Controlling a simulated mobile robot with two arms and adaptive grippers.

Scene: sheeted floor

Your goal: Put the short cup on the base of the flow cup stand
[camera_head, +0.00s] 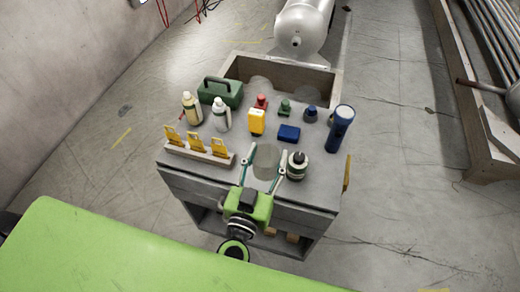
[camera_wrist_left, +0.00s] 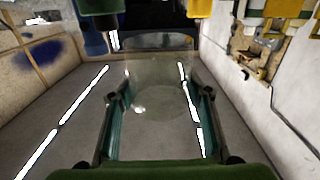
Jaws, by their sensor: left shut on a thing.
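My left gripper (camera_head: 266,162) is over the front part of the grey bench top. Its two green fingers are shut on a see-through cup (camera_head: 265,166), one finger on each side. The cup also shows in the left wrist view (camera_wrist_left: 160,82) between the fingers, faint and pale. Whether its bottom touches the bench top is hard to tell. I cannot make out a flow cup stand for certain in either view. My right gripper is not in view.
A dark-capped bottle (camera_head: 297,165) stands close right of the gripper. A rack with yellow pieces (camera_head: 200,153) lies left. Behind are a yellow bottle (camera_head: 257,122), blue box (camera_head: 289,133), blue flashlight (camera_head: 340,129) and green toolbox (camera_head: 220,93). A crate (camera_head: 334,92) is at the back.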

